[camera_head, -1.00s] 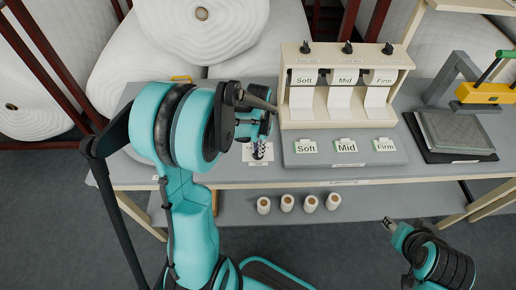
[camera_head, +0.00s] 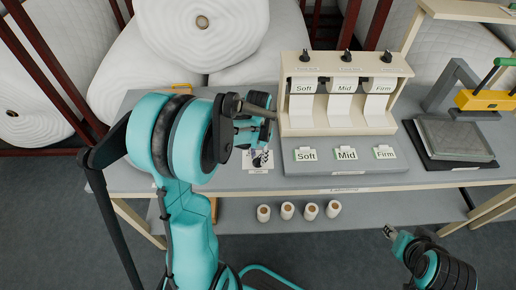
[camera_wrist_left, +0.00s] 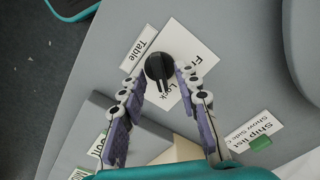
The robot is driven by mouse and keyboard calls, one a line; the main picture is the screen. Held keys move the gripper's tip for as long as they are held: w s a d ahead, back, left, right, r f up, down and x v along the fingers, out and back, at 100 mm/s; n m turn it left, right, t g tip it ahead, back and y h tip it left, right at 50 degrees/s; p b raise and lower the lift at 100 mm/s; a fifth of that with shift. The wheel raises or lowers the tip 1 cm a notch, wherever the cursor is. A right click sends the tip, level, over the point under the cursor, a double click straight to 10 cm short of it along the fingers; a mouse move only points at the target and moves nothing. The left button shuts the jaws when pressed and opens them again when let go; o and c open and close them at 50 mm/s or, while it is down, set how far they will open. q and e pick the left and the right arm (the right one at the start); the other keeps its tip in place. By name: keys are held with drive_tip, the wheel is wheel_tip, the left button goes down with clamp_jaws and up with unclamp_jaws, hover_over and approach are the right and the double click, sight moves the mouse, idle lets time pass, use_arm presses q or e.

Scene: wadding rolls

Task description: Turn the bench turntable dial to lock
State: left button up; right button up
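The black dial (camera_wrist_left: 158,68) sits on a white card (camera_wrist_left: 193,55) in the left wrist view. Its pointer end is beside the printed word Lock; a second word starting with "Fr" is partly hidden. A "Table" label (camera_wrist_left: 143,45) lies beside it. My left gripper (camera_wrist_left: 162,75) has its two fingers apart, one on each side of the dial; I cannot tell if they touch it. In the head view my left gripper (camera_head: 261,157) is over the card (camera_head: 258,167) and hides most of the dial. My right gripper (camera_head: 389,231) is low at the right, away from the bench, too small to read.
A cream dispenser (camera_head: 340,118) with Soft, Mid and Firm strips stands behind a grey block (camera_head: 340,168) with matching tags. A dark pad (camera_head: 455,140) and a yellow-bodied press (camera_head: 487,99) are at right. Several small rolls (camera_head: 287,211) stand on the lower shelf.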

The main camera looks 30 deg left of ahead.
sight(258, 159)
use_arm(q)
wheel_tip(258, 159, up, 11)
drive_tip(key=shift+r, duration=0.2)
drive_tip(key=shift+s+d, duration=0.1)
idle(0.5)
drive_tip(key=s+d+r+n+t, duration=0.1)
drive_tip(key=s+d+t, duration=0.6)
drive_tip(key=s+d, duration=0.3)
drive_tip(key=shift+s+d+n, duration=0.3)
drive_tip(key=shift+s+n, duration=0.1)
drive_tip(key=shift+s, duration=0.2)
drive_tip(key=shift+r, duration=0.1)
